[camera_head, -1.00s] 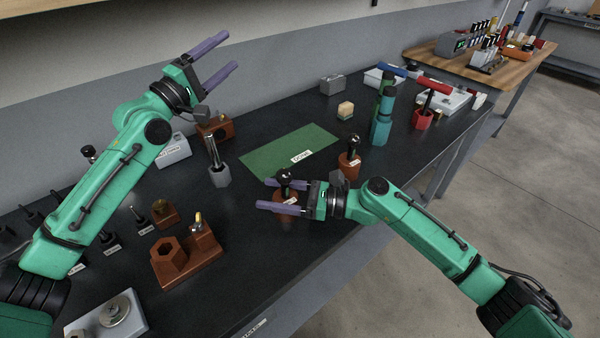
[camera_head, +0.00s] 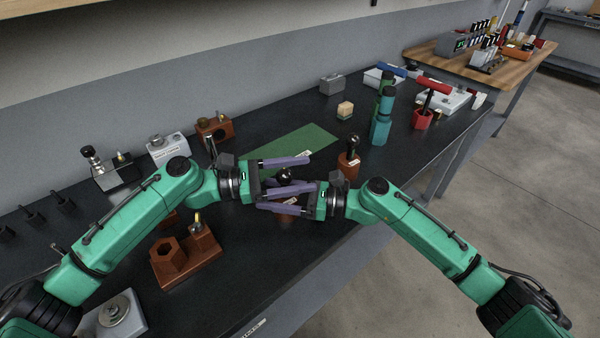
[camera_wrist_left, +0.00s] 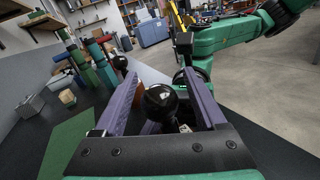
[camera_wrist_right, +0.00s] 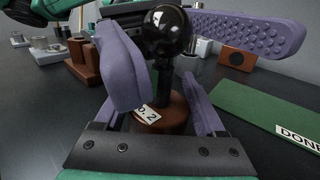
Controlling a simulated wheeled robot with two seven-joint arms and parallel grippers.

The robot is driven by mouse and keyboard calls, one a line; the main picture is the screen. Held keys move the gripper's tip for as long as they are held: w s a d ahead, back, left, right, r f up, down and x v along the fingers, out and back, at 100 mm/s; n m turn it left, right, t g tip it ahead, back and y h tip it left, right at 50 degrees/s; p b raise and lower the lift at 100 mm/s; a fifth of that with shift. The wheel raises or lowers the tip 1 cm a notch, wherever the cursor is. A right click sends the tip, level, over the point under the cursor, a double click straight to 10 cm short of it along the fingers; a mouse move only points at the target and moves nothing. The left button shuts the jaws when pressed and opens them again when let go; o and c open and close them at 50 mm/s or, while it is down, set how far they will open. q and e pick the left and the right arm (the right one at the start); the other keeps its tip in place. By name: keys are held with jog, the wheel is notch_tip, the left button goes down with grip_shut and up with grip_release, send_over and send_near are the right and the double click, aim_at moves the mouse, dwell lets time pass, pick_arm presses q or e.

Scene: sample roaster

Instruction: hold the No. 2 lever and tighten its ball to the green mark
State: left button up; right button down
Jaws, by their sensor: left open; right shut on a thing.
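The No. 2 lever stands upright, with a glossy black ball (camera_head: 285,175) on a dark stem and a round brown base (camera_wrist_right: 168,118) labelled "No. 2". My right gripper (camera_head: 268,198) is shut on the lever, low on it; the exact contact is partly hidden. My left gripper (camera_head: 309,173) is open, its fingers on either side of the ball at about ball height. The left wrist view shows the ball (camera_wrist_left: 160,102) between the open fingers, with no clear contact. I cannot make out a green mark on the lever.
A green mat (camera_head: 310,141) marked "DONE" lies behind the lever. A second black-ball lever (camera_head: 349,160) stands close to its right. A brown block with a hexagonal hole (camera_head: 185,262) lies to the left. Green cylinders (camera_head: 381,120) stand farther right.

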pick_arm(q)
jog(key=shift+d, duration=0.1)
grip_shut()
jog(key=shift+s+m+g, duration=0.2)
jog(key=shift+m+g, duration=0.55)
jog(key=shift+g, duration=0.45)
jog(key=shift+s+m+g, duration=0.2)
jog(key=shift+m+g, duration=0.6)
jog(key=shift+g, duration=0.4)
jog(key=shift+s+m+g, duration=0.2)
jog(key=shift+m+g, duration=0.55)
jog(key=shift+g, duration=0.45)
grip_release()
jog(key=shift+a, duration=0.2)
jog(key=v, duration=1.1)
jog(key=shift+a+r, duration=0.25)
jog(key=shift+a, duration=0.1)
jog(key=shift+w, duration=0.1)
